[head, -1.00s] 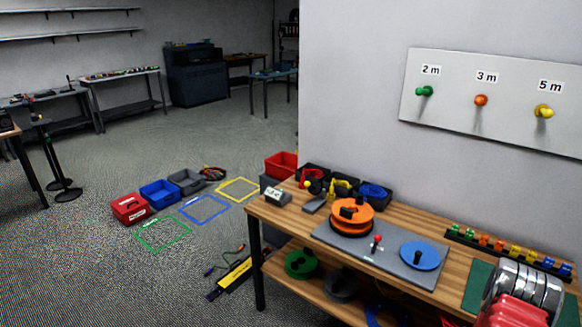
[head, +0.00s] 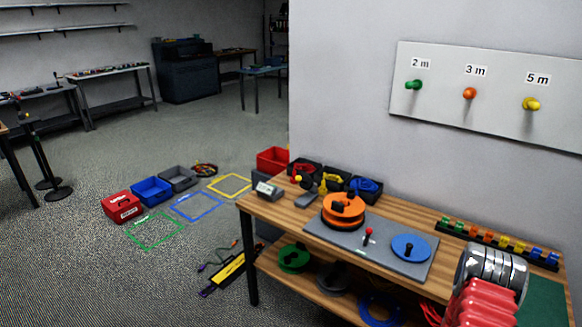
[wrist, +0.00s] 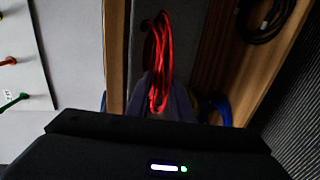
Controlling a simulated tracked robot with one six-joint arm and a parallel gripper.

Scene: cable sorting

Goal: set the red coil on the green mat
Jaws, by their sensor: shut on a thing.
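The red coil (wrist: 160,58) hangs as a bundle of red loops in the wrist view. My gripper (wrist: 164,98) is shut on its near end, with grey fingers on both sides. In the head view a bit of red cable (head: 431,313) shows low at the bench's front; I cannot tell if it is the same coil. The green mat (head: 541,300) lies on the right end of the bench top, partly hidden by my arm. The mat is not seen in the wrist view.
The wooden bench (head: 290,207) carries a grey plate with an orange reel (head: 343,205) and a blue disc (head: 411,247). A rack of coloured clips (head: 498,242) runs along the back, near the mat. Reels sit on the lower shelf. A peg board (head: 470,125) is on the wall.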

